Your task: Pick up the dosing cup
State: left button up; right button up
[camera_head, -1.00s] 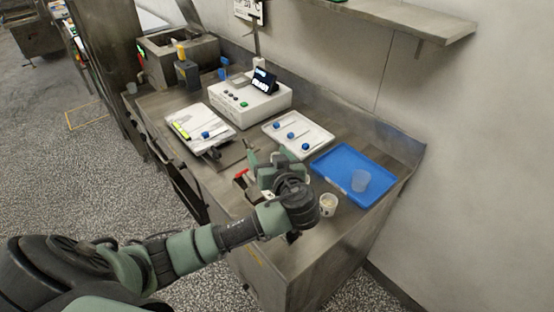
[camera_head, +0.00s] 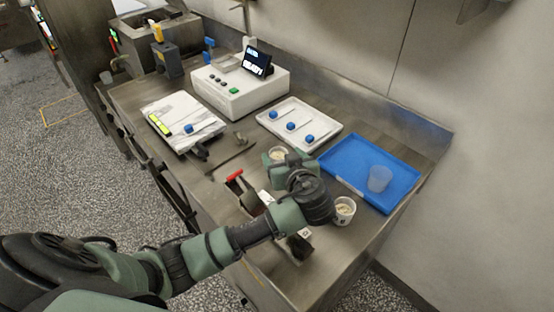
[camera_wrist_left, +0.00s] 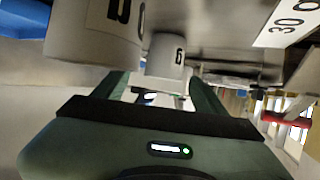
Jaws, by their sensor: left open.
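The frames do not name the dosing cup. A clear cup (camera_head: 379,178) stands upright on the blue tray. A small white cup with pale contents (camera_head: 344,210) stands just right of my left wrist, and another (camera_head: 277,154) shows just beyond my left gripper (camera_head: 285,166). That gripper is low over the counter, open and mostly hidden by its own wrist. In the left wrist view, a white cup marked 6 (camera_wrist_left: 166,64) stands ahead between the two green fingers, apparently untouched. A larger-looking marked white cup (camera_wrist_left: 95,35) is nearer, at upper left. My right gripper is out of view.
The blue tray (camera_head: 345,182) lies at the right. A white tray (camera_head: 322,139) with several blue-tipped tools lies behind the gripper. A white control box (camera_head: 240,98) stands further back. A red-handled item (camera_head: 235,176) lies just left of the gripper.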

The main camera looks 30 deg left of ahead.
aim_at(276, 150)
pick_arm(q)
jog(key=shift+w+a+f+p, duration=0.1)
jog(key=shift+w+a+p, duration=0.2)
jog(key=shift+w+a, duration=0.25)
jog(key=x, duration=0.2)
jog(key=p+x, duration=0.1)
jog(key=x, duration=0.1)
jog(key=shift+a+f, duration=0.25)
jog(key=shift+f, duration=0.1)
jog(key=shift+s, duration=0.1)
jog(key=c, duration=1.4)
jog(key=shift+c, duration=0.2)
